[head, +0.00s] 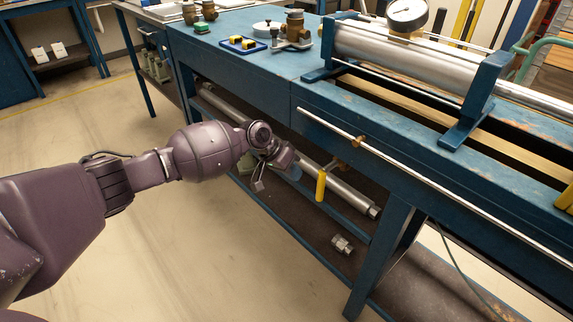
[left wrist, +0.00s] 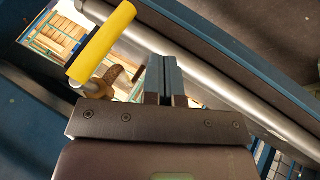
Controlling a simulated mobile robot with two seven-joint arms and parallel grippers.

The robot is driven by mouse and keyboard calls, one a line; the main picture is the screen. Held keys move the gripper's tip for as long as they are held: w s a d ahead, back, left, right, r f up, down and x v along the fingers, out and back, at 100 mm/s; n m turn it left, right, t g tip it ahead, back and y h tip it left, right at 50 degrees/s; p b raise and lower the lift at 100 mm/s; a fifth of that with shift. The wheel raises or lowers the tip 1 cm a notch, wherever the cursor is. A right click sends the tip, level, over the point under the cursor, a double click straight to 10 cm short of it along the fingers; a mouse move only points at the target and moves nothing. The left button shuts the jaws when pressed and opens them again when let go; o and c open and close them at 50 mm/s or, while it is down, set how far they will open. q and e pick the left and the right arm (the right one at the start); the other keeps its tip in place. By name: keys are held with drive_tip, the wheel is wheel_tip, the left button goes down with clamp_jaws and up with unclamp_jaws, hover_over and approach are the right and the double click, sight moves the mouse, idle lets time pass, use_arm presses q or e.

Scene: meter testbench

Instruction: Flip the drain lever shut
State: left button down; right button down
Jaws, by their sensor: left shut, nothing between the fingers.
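The drain lever is a yellow handle (head: 321,185) hanging down roughly upright below the front edge of the blue bench, beside a small brass valve (head: 338,163). My left gripper (head: 285,160) is just left of the lever in the head view, apart from it. In the left wrist view, the yellow handle (left wrist: 103,42) lies slantwise at upper left, with the brass valve body (left wrist: 108,78) beneath it. The left gripper's two fingers (left wrist: 165,75) are together and empty, to the right of the handle. My right gripper is not in view.
The bench (head: 235,55) carries a large steel cylinder (head: 400,60) with a gauge (head: 407,14). A thin rail (head: 420,178) runs along its front. A grey pipe (head: 345,195) lies beneath, and a metal fitting (head: 342,244) sits on the lower shelf. The floor at left is clear.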

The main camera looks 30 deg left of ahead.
use_arm(q)
drive_tip(key=d, duration=0.2)
drive_tip(key=d+f, duration=0.1)
drive_tip(key=d, duration=0.2)
drive_tip(key=shift+f, duration=0.2)
drive_tip(key=shift+f, duration=0.1)
